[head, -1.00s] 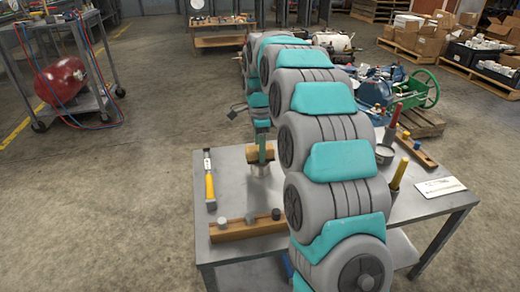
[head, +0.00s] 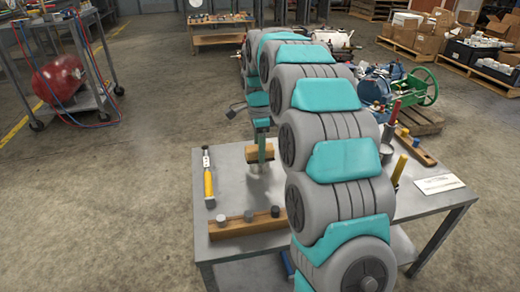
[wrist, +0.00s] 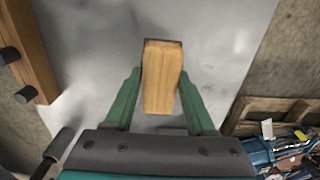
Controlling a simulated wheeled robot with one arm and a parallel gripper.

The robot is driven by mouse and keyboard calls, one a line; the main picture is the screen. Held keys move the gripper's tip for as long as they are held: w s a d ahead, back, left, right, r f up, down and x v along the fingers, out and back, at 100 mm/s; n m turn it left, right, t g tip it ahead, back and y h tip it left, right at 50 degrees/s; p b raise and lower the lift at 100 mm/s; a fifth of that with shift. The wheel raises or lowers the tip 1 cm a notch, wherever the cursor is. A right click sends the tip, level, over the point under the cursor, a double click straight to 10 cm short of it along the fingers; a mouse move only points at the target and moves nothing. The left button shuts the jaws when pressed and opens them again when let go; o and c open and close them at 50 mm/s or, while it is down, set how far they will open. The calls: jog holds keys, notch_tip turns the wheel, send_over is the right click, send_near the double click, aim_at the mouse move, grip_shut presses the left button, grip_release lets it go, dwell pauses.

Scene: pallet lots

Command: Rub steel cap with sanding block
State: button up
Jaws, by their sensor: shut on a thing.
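My gripper (wrist: 160,92) is shut on a wooden sanding block (wrist: 161,80), with one green finger on each side. In the head view the block (head: 260,154) is over the back left of the metal table (head: 228,160), left of my arm. I cannot tell its exact height above the table. Part of the rack (wrist: 36,60) shows at the left of the wrist view, apart from the block.
A yellow-handled tool (head: 209,184) lies at the table's left edge. Bare tabletop surrounds the block in the wrist view. My arm hides the table's middle.

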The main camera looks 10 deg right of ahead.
jog(key=shift+w, duration=0.5)
jog(key=shift+s, duration=0.1)
jog(key=shift+s+f, duration=0.15)
jog(key=shift+s, duration=0.65)
jog(key=shift+w, duration=0.1)
jog(key=shift+w, duration=0.8)
jog(key=shift+s, duration=0.15)
jog(key=shift+s, duration=0.8)
jog(key=shift+w, duration=0.2)
